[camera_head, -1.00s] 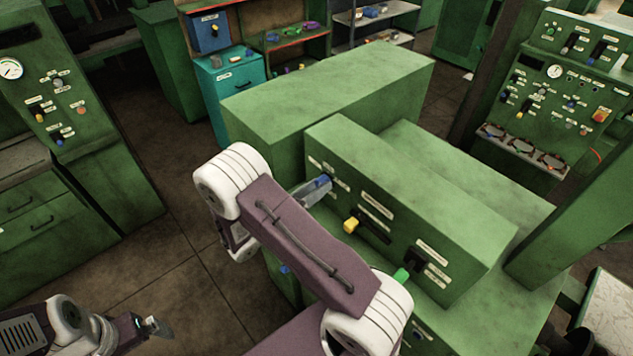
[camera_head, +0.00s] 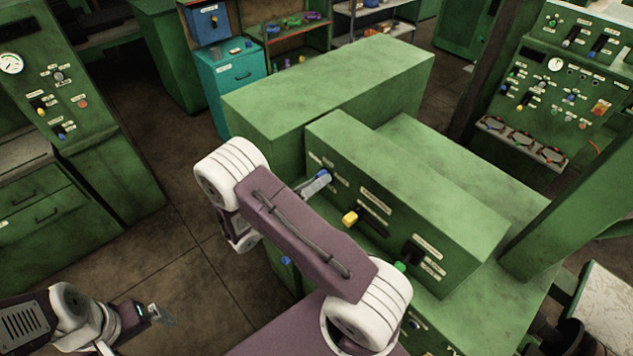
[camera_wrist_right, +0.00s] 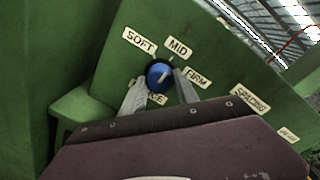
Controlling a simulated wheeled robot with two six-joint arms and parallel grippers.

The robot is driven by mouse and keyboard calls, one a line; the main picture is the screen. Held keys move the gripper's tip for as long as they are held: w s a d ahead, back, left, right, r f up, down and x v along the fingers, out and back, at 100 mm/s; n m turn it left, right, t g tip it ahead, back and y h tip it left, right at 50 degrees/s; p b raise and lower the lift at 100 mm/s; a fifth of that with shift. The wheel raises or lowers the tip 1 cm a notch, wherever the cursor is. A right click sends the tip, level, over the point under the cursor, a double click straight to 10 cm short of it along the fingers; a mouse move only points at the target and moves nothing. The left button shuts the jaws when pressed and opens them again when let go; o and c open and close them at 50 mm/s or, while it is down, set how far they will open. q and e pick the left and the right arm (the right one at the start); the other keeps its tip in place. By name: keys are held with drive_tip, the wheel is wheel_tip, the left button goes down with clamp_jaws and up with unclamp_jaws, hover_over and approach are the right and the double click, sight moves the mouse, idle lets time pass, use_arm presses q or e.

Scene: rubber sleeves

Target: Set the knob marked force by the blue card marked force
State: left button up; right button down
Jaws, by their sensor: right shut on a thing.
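The blue round knob (camera_wrist_right: 159,77) sits on the green machine's sloped front, with plates SOFT (camera_wrist_right: 139,39), MID (camera_wrist_right: 178,47) and FIRM (camera_wrist_right: 197,78) around it. A plate below it is partly hidden and ends in "CE". A pale mark on the knob points up and right, roughly between MID and FIRM. My right gripper (camera_wrist_right: 159,90) is shut on the knob, one finger on each side. In the head view the right gripper (camera_head: 315,186) reaches the same blue knob (camera_head: 324,175). My left gripper (camera_head: 160,314) hangs low at the left, away from the machine. I cannot make out a blue card marked force.
On the same front are a yellow slider knob (camera_head: 350,218) and a black control (camera_head: 412,252) with plates. A SPACING plate (camera_wrist_right: 250,99) lies right of the knob. A teal cabinet (camera_head: 232,90) and green consoles (camera_head: 65,90) stand behind and left. Floor at left is clear.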

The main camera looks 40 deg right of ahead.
drive_tip(key=c, duration=0.9)
unclamp_jaws()
drive_tip(key=a+b, duration=0.1)
drive_tip(key=a, duration=0.2)
drive_tip(key=a+b, duration=0.2)
drive_tip(key=a, duration=0.1)
drive_tip(key=s+a+b, duration=0.1)
drive_tip(key=a, duration=0.2)
drive_tip(key=shift+s+r+b, duration=0.1)
drive_tip(key=shift+r+b, duration=0.15)
drive_tip(key=shift+b, duration=0.1)
drive_tip(key=shift+d, duration=0.15)
